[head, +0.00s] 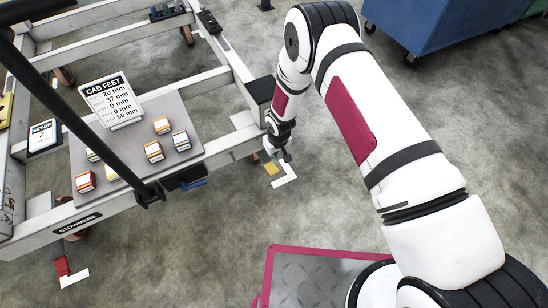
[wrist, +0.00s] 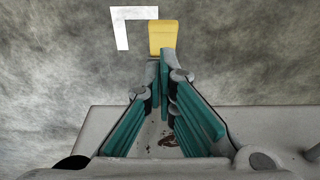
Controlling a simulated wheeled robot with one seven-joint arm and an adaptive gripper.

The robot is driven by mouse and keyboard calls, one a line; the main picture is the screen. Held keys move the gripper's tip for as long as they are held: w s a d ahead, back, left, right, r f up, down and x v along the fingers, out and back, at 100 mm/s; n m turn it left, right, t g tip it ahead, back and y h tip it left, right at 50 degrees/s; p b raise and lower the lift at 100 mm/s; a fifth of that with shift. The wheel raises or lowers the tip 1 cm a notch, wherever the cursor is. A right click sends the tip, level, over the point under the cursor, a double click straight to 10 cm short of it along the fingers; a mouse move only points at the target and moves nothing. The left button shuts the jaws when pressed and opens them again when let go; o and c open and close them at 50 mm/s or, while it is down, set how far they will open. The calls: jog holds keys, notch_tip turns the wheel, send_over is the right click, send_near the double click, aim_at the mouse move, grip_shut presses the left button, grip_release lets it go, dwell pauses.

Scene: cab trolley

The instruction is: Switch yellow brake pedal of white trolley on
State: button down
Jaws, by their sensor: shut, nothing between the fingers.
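The white trolley (head: 222,146) stands at the left in the head view, with a grey board on its frame. The yellow brake pedal (head: 271,169) shows low by the trolley's near right corner, just above the floor. In the wrist view the yellow pedal (wrist: 163,37) lies straight beyond my fingertips. My gripper (head: 281,155) is shut and empty, pointing down beside that corner. In the wrist view its teal fingers (wrist: 162,72) meet close to the pedal's near edge; I cannot tell whether they touch it. The pedal's mount is hidden.
A white L-shaped floor mark (head: 285,181) lies beside the yellow pedal. A red pedal (head: 62,267) shows at the trolley's near left corner. Several small boxes (head: 154,151) and a CAB FEET sign (head: 112,101) sit on the board. A blue bin (head: 425,35) stands at the back right.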

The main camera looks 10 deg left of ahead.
aim_at(272, 167)
jog(key=f+b, duration=0.1)
jog(key=f, duration=0.4)
jog(key=w+f+b, duration=0.1)
jog(key=f, duration=0.2)
jog(key=shift+a+f+b, duration=0.15)
jog(key=shift+a+b, duration=0.2)
jog(key=shift+a, duration=0.05)
